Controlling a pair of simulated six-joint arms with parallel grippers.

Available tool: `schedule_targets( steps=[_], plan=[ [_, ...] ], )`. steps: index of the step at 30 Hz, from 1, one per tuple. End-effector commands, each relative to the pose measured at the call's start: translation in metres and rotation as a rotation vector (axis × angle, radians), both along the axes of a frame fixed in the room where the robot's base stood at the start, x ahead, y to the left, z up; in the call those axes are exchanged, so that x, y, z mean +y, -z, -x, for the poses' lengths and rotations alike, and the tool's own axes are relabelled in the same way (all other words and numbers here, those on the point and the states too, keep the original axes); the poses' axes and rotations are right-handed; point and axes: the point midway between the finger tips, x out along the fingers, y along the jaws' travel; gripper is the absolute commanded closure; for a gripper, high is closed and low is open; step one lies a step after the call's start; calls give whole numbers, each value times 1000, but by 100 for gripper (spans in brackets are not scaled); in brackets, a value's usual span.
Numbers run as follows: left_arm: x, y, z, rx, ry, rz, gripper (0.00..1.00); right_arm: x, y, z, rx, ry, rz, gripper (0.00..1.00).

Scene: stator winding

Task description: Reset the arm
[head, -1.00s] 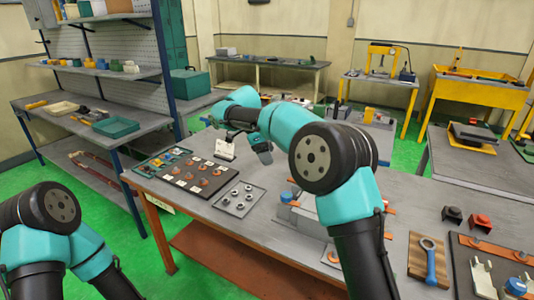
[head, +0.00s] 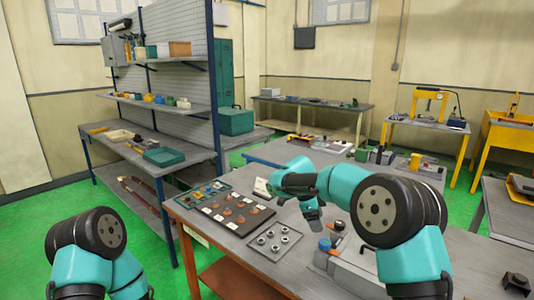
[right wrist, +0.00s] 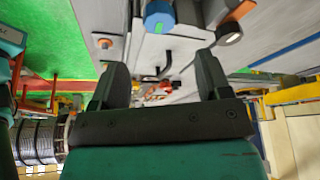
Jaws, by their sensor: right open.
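My right arm reaches in from the right over the grey workbench (head: 215,228) in the head view, with its wrist bent down above the bench. In the right wrist view, the two dark fingers of my right gripper (right wrist: 161,78) stand wide apart with nothing between them. Beyond them, the bench and a grey fixture with a blue cap (right wrist: 158,17) show. The blue cap also shows in the head view (head: 325,243). Only upper links of my left arm show at the bottom left of the head view; its gripper is out of view.
A dark tray of copper-coloured parts (head: 246,229) and a grey plate with several ring-shaped parts (head: 292,252) lie on the bench left of my right arm. A shelf unit (head: 190,112) stands at the left.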

Motion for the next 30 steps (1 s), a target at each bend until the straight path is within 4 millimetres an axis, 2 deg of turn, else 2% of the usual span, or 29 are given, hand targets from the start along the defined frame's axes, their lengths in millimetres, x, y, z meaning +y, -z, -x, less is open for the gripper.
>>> schedule_targets(
  steps=[6,13,19,30],
  plan=[
    [0,0,0,0,0,0,57,-13,32,3,3,2,0,29],
    [0,0,0,0,0,0,57,-24,58,5,2,1,0,29],
    [0,0,0,0,0,0,57,-26,66,5,0,1,0,29],
    [0,0,0,0,0,0,57,-26,65,5,-1,1,-1,29]
  ],
)
